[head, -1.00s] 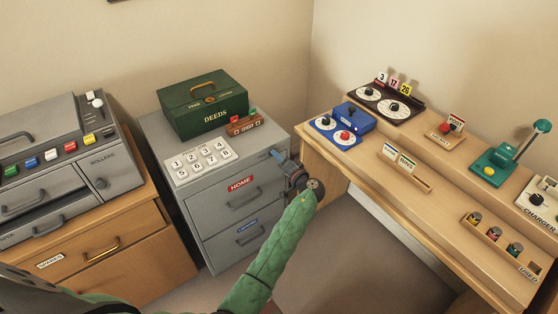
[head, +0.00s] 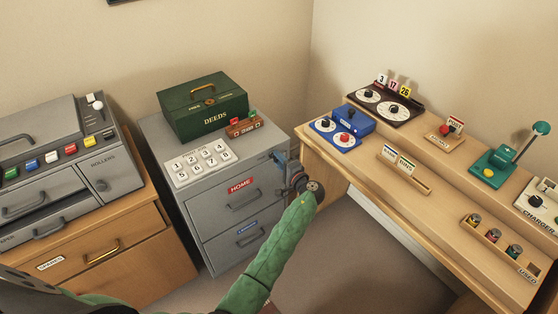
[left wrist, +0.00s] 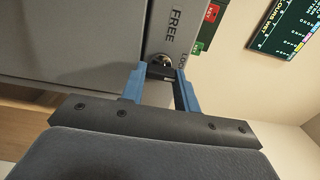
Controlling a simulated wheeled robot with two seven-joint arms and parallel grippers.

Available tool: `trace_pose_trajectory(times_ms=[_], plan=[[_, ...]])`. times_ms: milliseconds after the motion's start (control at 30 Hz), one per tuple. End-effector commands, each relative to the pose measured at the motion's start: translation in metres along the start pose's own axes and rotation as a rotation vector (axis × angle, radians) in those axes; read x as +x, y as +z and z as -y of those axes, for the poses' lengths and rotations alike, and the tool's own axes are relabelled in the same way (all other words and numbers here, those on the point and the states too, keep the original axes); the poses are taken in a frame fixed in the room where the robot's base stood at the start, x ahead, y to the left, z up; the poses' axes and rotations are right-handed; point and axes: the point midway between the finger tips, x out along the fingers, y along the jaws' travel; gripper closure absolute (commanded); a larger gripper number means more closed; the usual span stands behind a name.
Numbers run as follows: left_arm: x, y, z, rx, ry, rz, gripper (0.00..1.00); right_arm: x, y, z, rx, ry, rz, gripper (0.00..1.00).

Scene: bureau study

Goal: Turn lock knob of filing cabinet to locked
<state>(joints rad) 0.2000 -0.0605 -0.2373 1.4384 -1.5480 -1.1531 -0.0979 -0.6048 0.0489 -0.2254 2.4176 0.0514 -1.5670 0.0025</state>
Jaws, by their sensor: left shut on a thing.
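The grey filing cabinet (head: 218,208) stands in the middle of the head view, with a HOME drawer above a second drawer. Its lock knob (left wrist: 161,69) shows in the left wrist view as a small dark bar on a round metal base, near the words FREE and LOCK; the LOCK word is partly covered. My left gripper (left wrist: 160,74) has its blue fingers on either side of the knob and is shut on it. My right gripper is out of view.
A green DEEDS box (head: 203,107) and a white number keypad (head: 202,163) sit on the cabinet. A wooden desk (head: 345,172) with several devices stands close on the right. A wooden unit (head: 130,262) carrying a grey machine is at the left.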

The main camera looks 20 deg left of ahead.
Motion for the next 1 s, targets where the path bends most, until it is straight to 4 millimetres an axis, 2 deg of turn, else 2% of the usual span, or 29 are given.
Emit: trace_pose_trajectory(times_ms=[300, 333, 433, 767, 867, 1000], plan=[[-0.001, -0.001, -0.001, 0.002, 0.001, -0.001, 0.92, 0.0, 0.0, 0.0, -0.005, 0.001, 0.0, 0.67], [-0.001, 0.0, -0.001, 0.002, 0.001, -0.001, 0.67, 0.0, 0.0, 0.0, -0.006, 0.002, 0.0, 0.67], [-0.001, 0.0, -0.001, 0.002, 0.001, -0.001, 0.48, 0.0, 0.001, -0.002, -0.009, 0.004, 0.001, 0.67], [-0.002, 0.0, -0.001, 0.001, 0.001, 0.0, 0.47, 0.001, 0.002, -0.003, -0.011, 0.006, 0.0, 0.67], [-0.011, 0.0, -0.003, 0.0, 0.001, -0.001, 0.47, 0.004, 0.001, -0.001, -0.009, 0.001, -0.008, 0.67], [-0.031, 0.0, -0.004, -0.001, 0.002, -0.001, 0.47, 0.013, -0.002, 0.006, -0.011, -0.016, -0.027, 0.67]])
